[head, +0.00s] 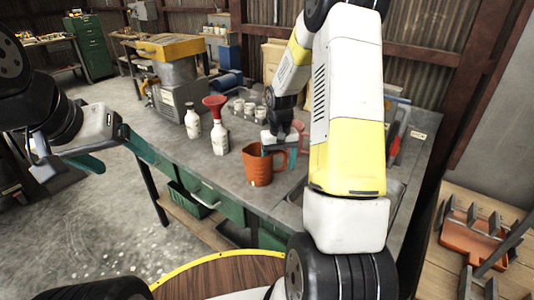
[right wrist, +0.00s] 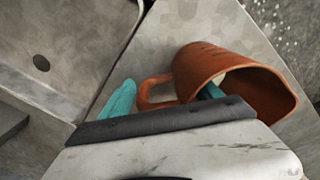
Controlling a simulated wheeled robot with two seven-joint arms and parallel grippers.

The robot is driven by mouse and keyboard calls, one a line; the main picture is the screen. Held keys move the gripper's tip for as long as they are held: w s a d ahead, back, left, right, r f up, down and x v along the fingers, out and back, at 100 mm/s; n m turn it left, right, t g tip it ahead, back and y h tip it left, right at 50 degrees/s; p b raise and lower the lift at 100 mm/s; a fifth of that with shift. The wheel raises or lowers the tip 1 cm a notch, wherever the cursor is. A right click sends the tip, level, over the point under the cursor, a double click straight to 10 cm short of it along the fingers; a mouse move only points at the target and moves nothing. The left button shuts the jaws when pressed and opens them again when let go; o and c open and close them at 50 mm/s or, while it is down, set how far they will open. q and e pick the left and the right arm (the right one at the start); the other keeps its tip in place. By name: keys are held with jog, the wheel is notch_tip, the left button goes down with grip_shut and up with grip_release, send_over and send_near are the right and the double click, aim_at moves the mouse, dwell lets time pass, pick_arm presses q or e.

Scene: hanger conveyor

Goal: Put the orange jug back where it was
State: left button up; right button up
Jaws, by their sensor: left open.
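The orange jug (head: 258,168) stands upright on the grey workbench (head: 228,178), near its front edge, with its handle towards the right. My right gripper (head: 281,154) is at the jug's handle side. In the right wrist view the jug (right wrist: 232,72) lies on the right. There my right gripper (right wrist: 165,98) has its teal fingers apart, one inside the jug's mouth and one outside the handle, with handle and wall between them. Whether a finger touches the jug is not clear. My left gripper (head: 112,157) is open and empty, left of the bench.
A white bottle (head: 193,121) and a bottle with a red funnel (head: 217,125) stand left of the jug. A tray of white cups (head: 251,107) is behind it. A sink-like recess (head: 297,196) is to its right. My right arm hides part of the bench.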

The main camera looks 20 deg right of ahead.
notch_tip(320, 180, up, 12)
jog(key=shift+f, duration=0.1)
jog(key=s+a+r+t, duration=0.3)
jog(key=s+a+r, duration=0.2)
jog(key=s+r, duration=0.65)
jog(key=s+a+r+n+t+y, duration=0.1)
jog(key=s+a+r+t+y, duration=0.1)
jog(key=s, duration=0.9)
jog(key=shift+s+a+r+t, duration=0.35)
jog(key=shift+a+r+t, duration=0.15)
jog(key=shift+a, duration=0.3)
